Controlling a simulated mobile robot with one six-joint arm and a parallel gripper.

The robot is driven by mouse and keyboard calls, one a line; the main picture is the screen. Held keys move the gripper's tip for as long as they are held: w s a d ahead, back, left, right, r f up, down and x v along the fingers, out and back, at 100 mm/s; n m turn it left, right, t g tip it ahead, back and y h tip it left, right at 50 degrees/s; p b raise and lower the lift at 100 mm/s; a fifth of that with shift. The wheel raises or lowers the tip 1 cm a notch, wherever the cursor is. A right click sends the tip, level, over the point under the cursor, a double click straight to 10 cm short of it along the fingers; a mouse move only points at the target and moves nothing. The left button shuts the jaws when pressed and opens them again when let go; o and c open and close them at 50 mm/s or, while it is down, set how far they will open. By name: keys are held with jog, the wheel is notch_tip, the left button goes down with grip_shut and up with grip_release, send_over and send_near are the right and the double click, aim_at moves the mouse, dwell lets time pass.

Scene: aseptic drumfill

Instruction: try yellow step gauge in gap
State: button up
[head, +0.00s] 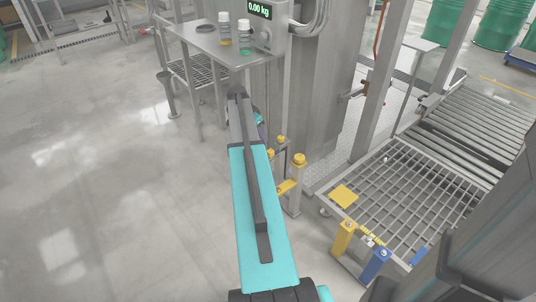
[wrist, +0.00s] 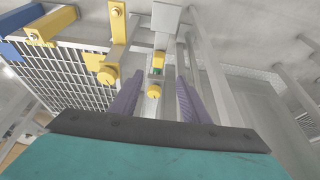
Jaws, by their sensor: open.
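In the wrist view my gripper (wrist: 159,79) is open, its two purple fingers apart. A small fitting with a yellow knob (wrist: 154,91) shows between the fingers, below a grey post (wrist: 166,18); I cannot tell its distance from them. To its left are a yellow arm (wrist: 118,22) and another yellow knob (wrist: 106,76). In the head view my arm mostly hides the gripper, beside posts with yellow caps (head: 299,159). A yellow block (head: 344,236) and a blue block (head: 377,263) stand at the grating's near edge. I cannot tell which yellow part is the step gauge, or where the gap is.
A metal grating (head: 400,192) lies to the right, with a roller conveyor (head: 470,125) behind it. A steel table (head: 225,50) with two small bottles stands beyond my arm, by a scale display (head: 258,9) reading 0.00 kg. The floor at left is clear.

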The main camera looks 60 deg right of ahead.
aim_at(269, 150)
jog(key=shift+s+d+r, duration=0.1)
jog(key=shift+d, duration=0.05)
jog(key=b+x, duration=0.2)
jog(key=x, duration=1.1)
jog(key=shift+d+f, duration=0.2)
jog(key=shift+f, duration=0.2)
grip_shut()
